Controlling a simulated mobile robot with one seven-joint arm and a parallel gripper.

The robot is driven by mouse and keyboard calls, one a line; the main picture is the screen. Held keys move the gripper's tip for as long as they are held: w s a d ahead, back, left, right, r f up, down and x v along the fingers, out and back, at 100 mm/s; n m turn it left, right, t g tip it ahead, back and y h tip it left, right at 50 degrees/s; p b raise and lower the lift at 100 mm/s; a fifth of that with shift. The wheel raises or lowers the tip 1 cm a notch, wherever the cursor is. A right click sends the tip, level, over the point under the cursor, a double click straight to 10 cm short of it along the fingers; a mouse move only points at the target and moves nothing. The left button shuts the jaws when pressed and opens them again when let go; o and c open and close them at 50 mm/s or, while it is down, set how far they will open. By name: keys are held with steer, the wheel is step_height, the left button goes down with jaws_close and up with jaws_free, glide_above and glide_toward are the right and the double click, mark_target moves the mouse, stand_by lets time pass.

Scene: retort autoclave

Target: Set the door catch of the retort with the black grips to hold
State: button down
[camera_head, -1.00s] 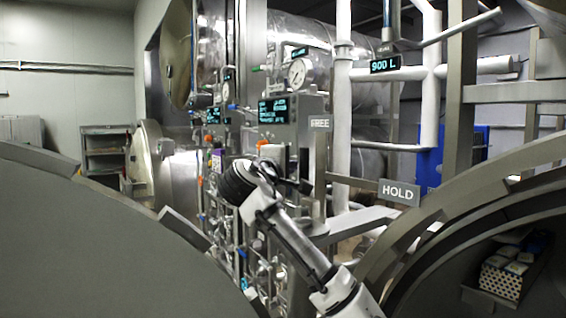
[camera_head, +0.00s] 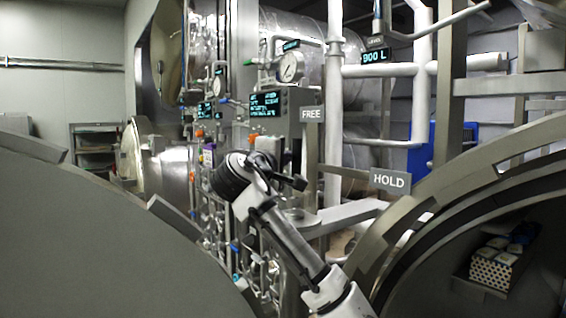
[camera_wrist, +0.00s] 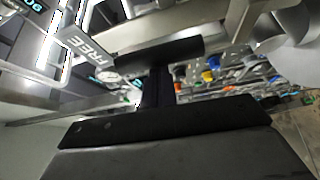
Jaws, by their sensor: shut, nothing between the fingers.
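My gripper (camera_head: 296,182) is shut at the end of my arm, left of the post under the FREE plate (camera_head: 311,114). In the wrist view, my shut fingers (camera_wrist: 156,88) reach up to a black crosswise bar (camera_wrist: 158,53). I cannot tell whether that bar is the catch's grip, or whether the fingers touch it. The FREE plate shows tilted in the wrist view (camera_wrist: 88,46), left of the bar. The HOLD plate (camera_head: 390,180) is right of and lower than FREE in the head view, beside the open retort (camera_head: 420,235). The catch itself is not clear.
A large grey door disc (camera_head: 90,245) fills the left foreground. A panel with gauges and lit displays (camera_head: 265,104) stands behind my arm. White pipes (camera_head: 334,90) rise behind the plates. The right retort holds a box of white packs (camera_head: 495,267). A round door (camera_head: 130,160) stands farther left.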

steer(key=shift+s+d+f+m+t+b, duration=0.5)
steer(key=shift+s+m+b, duration=0.35)
steer(key=shift+b, duration=0.95)
steer(key=s+d+f+m+h+b, duration=0.5)
steer(key=s+m+h+b, duration=0.1)
steer(key=m+b, duration=0.6)
steer(key=shift+s+f+m+h+b, duration=0.15)
steer(key=shift+s+m+h+b, duration=0.2)
steer(key=shift+h+b, duration=0.25)
steer(key=shift+d, duration=0.1)
